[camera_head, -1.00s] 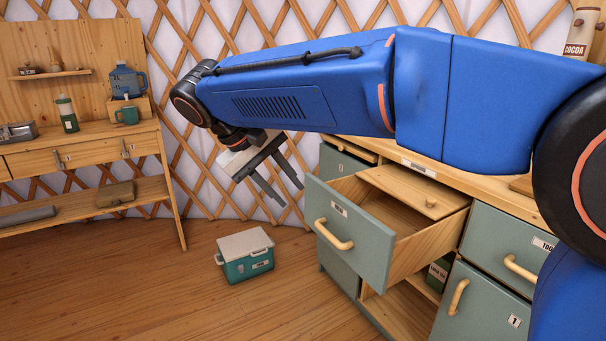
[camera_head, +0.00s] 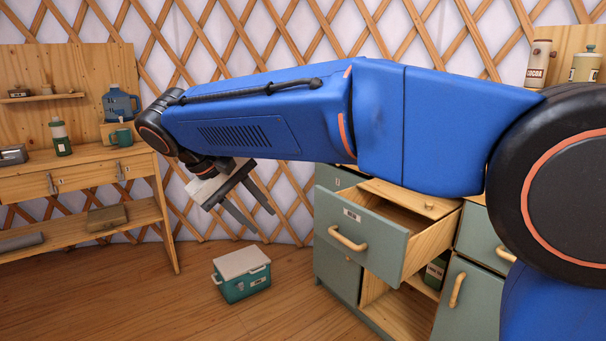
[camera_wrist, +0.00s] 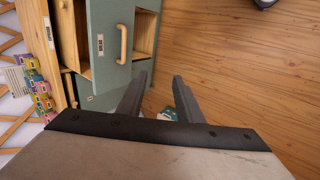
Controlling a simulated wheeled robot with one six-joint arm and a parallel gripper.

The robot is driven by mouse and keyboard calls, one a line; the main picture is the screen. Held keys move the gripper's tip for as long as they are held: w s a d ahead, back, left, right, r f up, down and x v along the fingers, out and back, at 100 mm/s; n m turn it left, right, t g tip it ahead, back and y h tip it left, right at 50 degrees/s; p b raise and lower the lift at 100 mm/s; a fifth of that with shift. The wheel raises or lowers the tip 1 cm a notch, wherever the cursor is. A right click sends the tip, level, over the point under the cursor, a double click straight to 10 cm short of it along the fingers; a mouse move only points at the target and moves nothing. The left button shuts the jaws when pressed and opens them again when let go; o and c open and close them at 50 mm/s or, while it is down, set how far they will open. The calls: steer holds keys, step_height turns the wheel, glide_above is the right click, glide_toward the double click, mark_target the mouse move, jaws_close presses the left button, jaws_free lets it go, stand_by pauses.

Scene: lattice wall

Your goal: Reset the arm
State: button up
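My gripper (camera_head: 255,205) hangs at the end of my blue arm in the head view, left of the grey-green cabinet and above the floor. Its two dark fingers are spread apart with nothing between them. They also show apart and empty in the wrist view (camera_wrist: 159,92). My arm stretches across the head view from the right and hides part of the cabinet top and the lattice wall.
A cabinet drawer (camera_head: 352,234) stands pulled open below and right of my gripper. A teal cooler box (camera_head: 242,276) with a white lid sits on the floor. A wooden workbench (camera_head: 100,165) stands at the left.

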steer(key=s+d+f+m+g+y, duration=0.1)
steer(key=s+d+f+y, duration=0.1)
steer(key=d, duration=1)
steer(key=s+d+f+m+y, duration=0.1)
steer(key=s+d+f, duration=0.1)
steer(key=d, duration=1.1)
steer(key=s+d+f+m+t+y, duration=0.1)
steer(key=s+d+f+m, duration=0.4)
steer(key=s+d+f, duration=0.8)
steer(key=s+d+y, duration=0.1)
steer(key=s, duration=0.2)
steer(key=shift+d+f+t+y, duration=0.15)
steer(key=shift+f+t+y, duration=0.15)
steer(key=shift+t, duration=0.1)
steer(key=shift+o, duration=0.5)
steer(key=shift+r, duration=0.1)
